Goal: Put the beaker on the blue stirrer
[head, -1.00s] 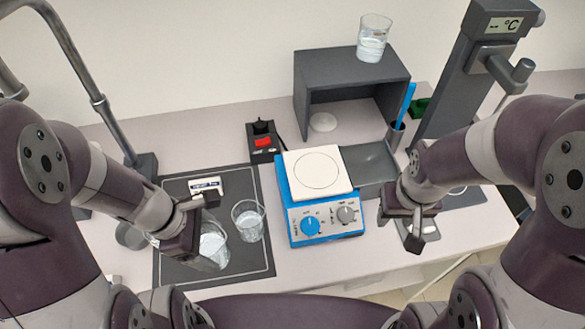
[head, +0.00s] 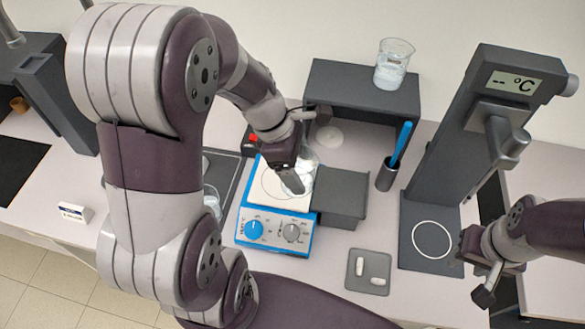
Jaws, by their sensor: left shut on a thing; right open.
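The blue stirrer (head: 274,233) stands in the middle of the head view, with a white square top plate (head: 255,196) and a circle marked on it. My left gripper (head: 294,179) is over the right back part of this plate. It is shut on a clear glass beaker (head: 307,168), which is partly hidden behind the gripper. The beaker looks upright, over the plate; I cannot tell whether it touches it. My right gripper (head: 480,277) is open and empty at the right, away from the stirrer.
Another beaker (head: 394,64) stands on the grey shelf (head: 350,90). A glass (head: 212,200) is partly hidden behind my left arm. A grey block (head: 342,193) adjoins the stirrer's right side. A pen holder (head: 387,176) and thermometer stand (head: 470,130) are further right.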

